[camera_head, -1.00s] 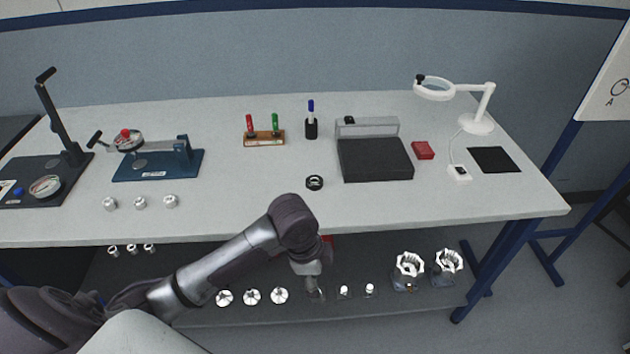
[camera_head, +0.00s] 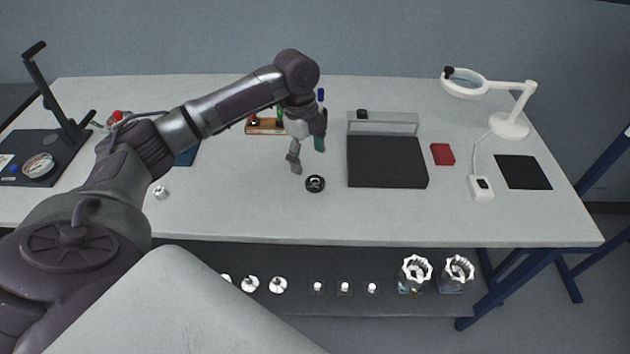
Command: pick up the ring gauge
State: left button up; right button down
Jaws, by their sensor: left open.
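The ring gauge (camera_head: 315,184), a small black ring with a pale centre, lies flat on the light grey table top near its front edge, left of the black surface block. My left gripper (camera_head: 308,155) is open and empty, with its fingers pointing down. In the picture it sits just above and slightly left of the ring gauge. The fingers appear apart from the ring; the exact height cannot be told. My right gripper is not in view.
A black block with a grey back (camera_head: 387,162) stands right of the ring. Behind my gripper is a wooden rack (camera_head: 262,127). A red box (camera_head: 442,154), a magnifier lamp (camera_head: 509,125) and a black mat (camera_head: 523,172) are at right. The table in front of the ring is clear.

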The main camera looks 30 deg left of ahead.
aim_at(314, 177)
pick_arm(q)
jog(key=shift+w+d+f, duration=0.1)
jog(key=shift+w+f, duration=0.1)
jog(key=shift+f, duration=0.35)
jog(key=shift+w+f, duration=0.15)
jog(key=shift+f, duration=0.4)
jog(key=shift+s+d+f+p, duration=0.1)
jog(key=shift+d+f+p, duration=0.15)
jog(key=shift+f, duration=0.35)
jog(key=shift+d+f+p, duration=0.15)
jog(key=shift+f+p, duration=0.15)
jog(key=shift+f, duration=0.3)
jog(key=shift+d+f, duration=0.15)
jog(key=shift+f, duration=1.3)
jog(key=c, duration=1.3)
jog(key=shift+c, duration=0.2)
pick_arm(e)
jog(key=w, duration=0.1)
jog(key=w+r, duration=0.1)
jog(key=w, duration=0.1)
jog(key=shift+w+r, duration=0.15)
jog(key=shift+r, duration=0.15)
pick_arm(q)
jog(key=shift+r, duration=0.15)
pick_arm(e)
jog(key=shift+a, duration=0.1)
